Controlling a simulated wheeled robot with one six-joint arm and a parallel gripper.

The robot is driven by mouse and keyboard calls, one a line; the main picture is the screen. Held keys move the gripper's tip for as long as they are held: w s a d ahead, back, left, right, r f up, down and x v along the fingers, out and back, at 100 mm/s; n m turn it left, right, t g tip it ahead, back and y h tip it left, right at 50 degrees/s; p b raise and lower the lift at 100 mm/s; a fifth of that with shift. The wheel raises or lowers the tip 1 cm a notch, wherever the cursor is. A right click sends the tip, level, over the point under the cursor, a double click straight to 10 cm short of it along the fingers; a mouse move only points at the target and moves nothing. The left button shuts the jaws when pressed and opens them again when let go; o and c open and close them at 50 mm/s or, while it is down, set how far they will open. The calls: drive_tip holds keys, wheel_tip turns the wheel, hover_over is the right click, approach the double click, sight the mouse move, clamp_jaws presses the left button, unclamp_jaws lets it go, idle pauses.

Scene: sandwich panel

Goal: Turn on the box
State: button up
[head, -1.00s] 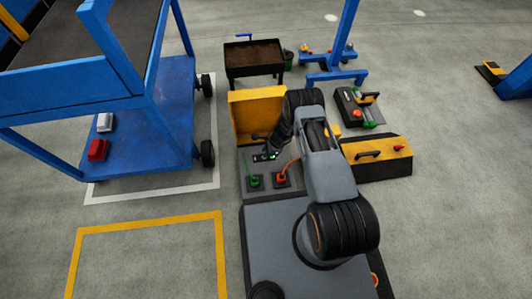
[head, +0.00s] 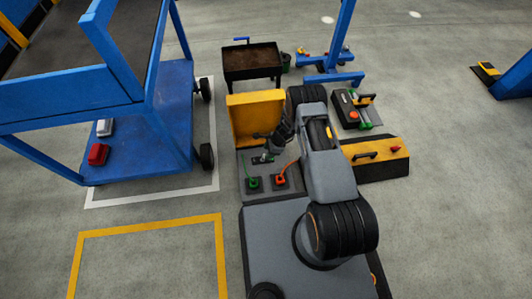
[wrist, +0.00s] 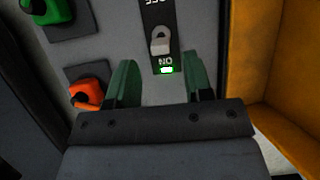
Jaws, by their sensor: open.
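The box (head: 245,184) is grey, with its yellow lid (head: 253,118) standing open at the back. Its panel carries a toggle switch (wrist: 160,42) on a black plate marked OFF and ON. The lever appears toward the ON end, and a green light (wrist: 167,70) glows beside that label. A green plug (head: 253,183) and an orange plug (head: 280,180) sit on the panel; both also show in the wrist view. My gripper (wrist: 155,85) is open and empty, its green fingers apart from the lever. In the head view my gripper (head: 268,146) is over the panel, partly covering the switch area.
A yellow-topped case (head: 378,155) and a dark device (head: 352,108) stand right of the box. A dark tray on legs (head: 252,59) is behind it. A blue cart (head: 165,115) stands left, with open floor between.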

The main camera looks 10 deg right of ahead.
drive_tip(key=p+v, duration=0.3)
drive_tip(key=v, duration=0.7)
drive_tip(key=shift+r+p, duration=0.25)
drive_tip(key=shift+p, duration=0.1)
drive_tip(key=shift+d, duration=0.1)
wheel_tip(320, 180, up, 45)
drive_tip(key=s+n+t+h+p, duration=0.1)
drive_tip(key=n+p, duration=0.8)
drive_tip(key=p, duration=0.8)
drive_tip(key=s+r+n+t+h+p, duration=0.1)
drive_tip(key=s+r+n+p, duration=0.2)
drive_tip(key=s+r+p, duration=0.3)
drive_tip(key=s+d+r+n+h+p, duration=0.1)
drive_tip(key=s+r+n+p, duration=0.2)
drive_tip(key=r, duration=1.4)
drive_tip(key=s+r+n+t+h+p, duration=0.1)
drive_tip(key=s+r+n+h+p, duration=0.1)
drive_tip(key=s+r+p, duration=0.7)
wheel_tip(320, 180, up, 2)
drive_tip(key=shift+s+d+r+n+t, duration=0.15)
drive_tip(key=shift+s+d+n+t, duration=0.15)
drive_tip(key=shift+s+n, duration=0.45)
drive_tip(key=shift+s, duration=0.2)
